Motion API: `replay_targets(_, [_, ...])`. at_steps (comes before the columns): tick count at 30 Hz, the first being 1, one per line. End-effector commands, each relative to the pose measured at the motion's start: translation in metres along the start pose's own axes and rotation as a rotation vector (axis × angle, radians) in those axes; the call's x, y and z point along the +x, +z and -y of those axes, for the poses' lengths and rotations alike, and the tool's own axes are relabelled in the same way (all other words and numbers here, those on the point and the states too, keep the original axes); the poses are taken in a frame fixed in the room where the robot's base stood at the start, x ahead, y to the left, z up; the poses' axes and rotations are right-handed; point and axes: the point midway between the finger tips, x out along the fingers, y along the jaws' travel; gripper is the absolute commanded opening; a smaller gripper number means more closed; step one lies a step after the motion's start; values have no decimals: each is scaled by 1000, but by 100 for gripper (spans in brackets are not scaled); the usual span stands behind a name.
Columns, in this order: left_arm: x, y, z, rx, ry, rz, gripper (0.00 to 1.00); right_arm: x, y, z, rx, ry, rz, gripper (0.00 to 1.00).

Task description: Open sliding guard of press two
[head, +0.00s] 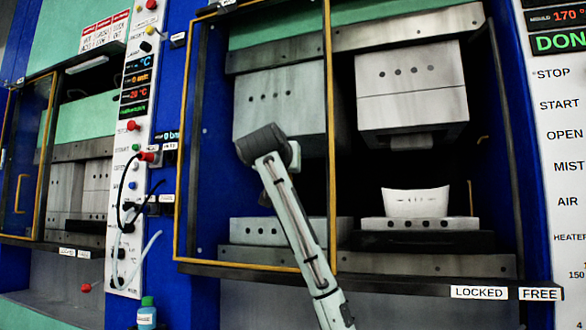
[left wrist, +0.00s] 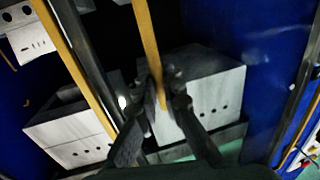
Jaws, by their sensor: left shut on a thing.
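The middle press has a sliding guard (head: 332,210) with a yellow frame. The guard stands over the left half of the press opening, and the right half is uncovered. My left arm rises from the bottom to the guard, and its dark wrist end (head: 265,147) is in front of the panel. Its fingertips are hidden in the head view. In the left wrist view my left gripper (left wrist: 168,92) is shut on a yellow upright bar (left wrist: 145,42), the guard's handle by its look. A second yellow bar, of the frame (left wrist: 80,65), runs beside it. My right gripper is not in view.
In the uncovered half, a pale curved piece (head: 417,203) rests on the lower block below the upper block (head: 412,88). Labels LOCKED (head: 479,293) and FREE (head: 540,294) sit on the lower rail. Another press guard (head: 24,160) and a cabled control panel (head: 128,200) stand left.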

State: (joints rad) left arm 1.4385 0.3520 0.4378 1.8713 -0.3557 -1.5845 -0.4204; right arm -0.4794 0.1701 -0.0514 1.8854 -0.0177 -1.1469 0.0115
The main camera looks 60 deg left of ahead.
Motion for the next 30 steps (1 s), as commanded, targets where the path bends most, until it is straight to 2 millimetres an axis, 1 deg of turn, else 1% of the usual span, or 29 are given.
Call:
replay_targets(3, [0,-1,-1,0,1,-2,0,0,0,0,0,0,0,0])
replay_targets(4, [0,-1,-1,1,1,-2,10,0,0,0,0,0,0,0])
replay_targets(9, [0,-1,-1,1,1,-1,30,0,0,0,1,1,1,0])
replay_targets(17, [0,-1,-1,1,1,-1,30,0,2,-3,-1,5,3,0])
replay_targets(20, [-5,-1,-1,0,0,-3,30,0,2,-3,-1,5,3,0])
replay_targets(23, [-18,-2,-1,0,0,-5,30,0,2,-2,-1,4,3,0])
replay_targets(26, [-38,-2,0,-1,-1,-5,30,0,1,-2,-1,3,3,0])
replay_targets(30, [-69,-2,0,-1,1,-6,30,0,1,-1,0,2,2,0])
